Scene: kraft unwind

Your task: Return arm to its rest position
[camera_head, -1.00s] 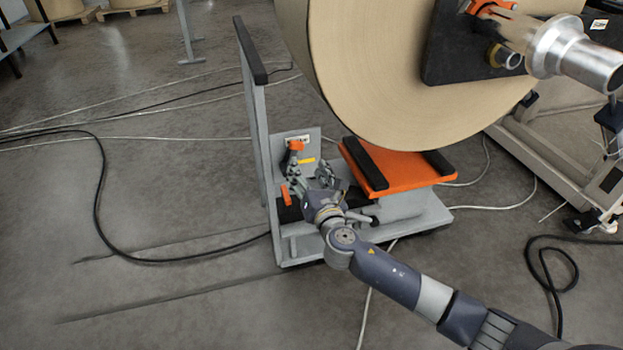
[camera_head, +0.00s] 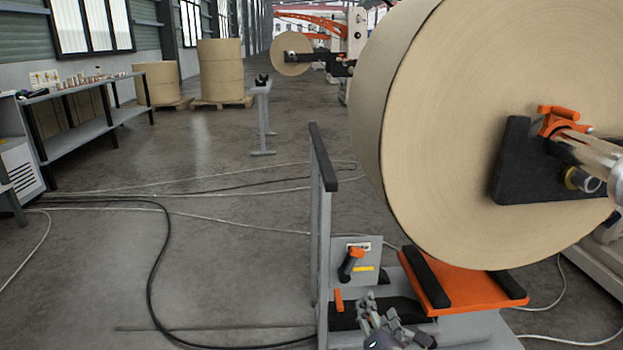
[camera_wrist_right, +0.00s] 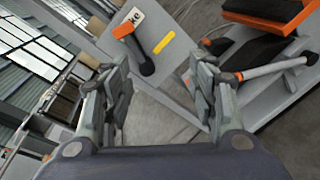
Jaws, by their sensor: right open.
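My right gripper (camera_head: 377,322) shows at the bottom of the head view, in front of the grey lift cart (camera_head: 322,215). In the right wrist view the two fingers of the gripper (camera_wrist_right: 160,95) stand wide apart with nothing between them. Beyond the fingers is the cart's control panel with an orange-tipped black lever (camera_head: 350,262). The lever also shows in the right wrist view (camera_wrist_right: 136,46). A gap separates the fingers from the lever. Most of my right arm is below the head view. My left gripper is not in view.
A large kraft paper roll (camera_head: 480,130) hangs over the orange cradle (camera_head: 490,290) of the cart. A grey workbench (camera_head: 95,130) stands at the left, with stacked rolls (camera_head: 220,72) behind. Cables (camera_head: 152,270) cross the floor. Open floor lies left of the cart.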

